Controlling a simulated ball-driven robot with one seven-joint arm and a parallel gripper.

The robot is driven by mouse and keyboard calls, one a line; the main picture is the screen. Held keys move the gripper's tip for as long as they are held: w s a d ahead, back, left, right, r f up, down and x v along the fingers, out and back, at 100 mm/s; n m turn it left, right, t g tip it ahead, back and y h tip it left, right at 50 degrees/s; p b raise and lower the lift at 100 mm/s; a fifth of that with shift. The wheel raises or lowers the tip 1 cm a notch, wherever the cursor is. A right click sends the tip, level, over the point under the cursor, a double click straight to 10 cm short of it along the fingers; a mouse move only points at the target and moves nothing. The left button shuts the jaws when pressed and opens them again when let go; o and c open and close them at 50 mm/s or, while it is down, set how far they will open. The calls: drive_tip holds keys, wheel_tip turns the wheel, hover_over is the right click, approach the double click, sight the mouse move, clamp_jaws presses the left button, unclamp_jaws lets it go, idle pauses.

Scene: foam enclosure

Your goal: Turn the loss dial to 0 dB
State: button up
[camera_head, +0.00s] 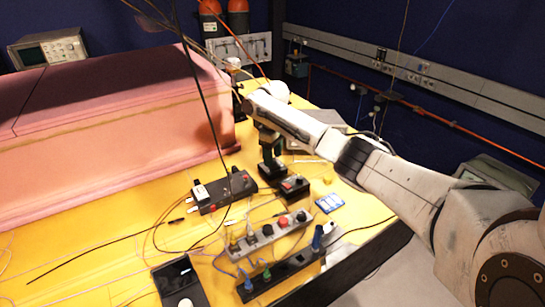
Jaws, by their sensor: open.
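A black device with a pale round knob (180,285) lies at the front edge of the picture. No dial marking is readable, so I cannot tell which knob is the loss dial.
Power strips (269,231) and loose cables crowd the front. Pink foam blocks (110,130) fill the left. Open yellow table lies front left.

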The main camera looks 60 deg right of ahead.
drive_tip(key=shift+f, duration=0.85)
clamp_jaws()
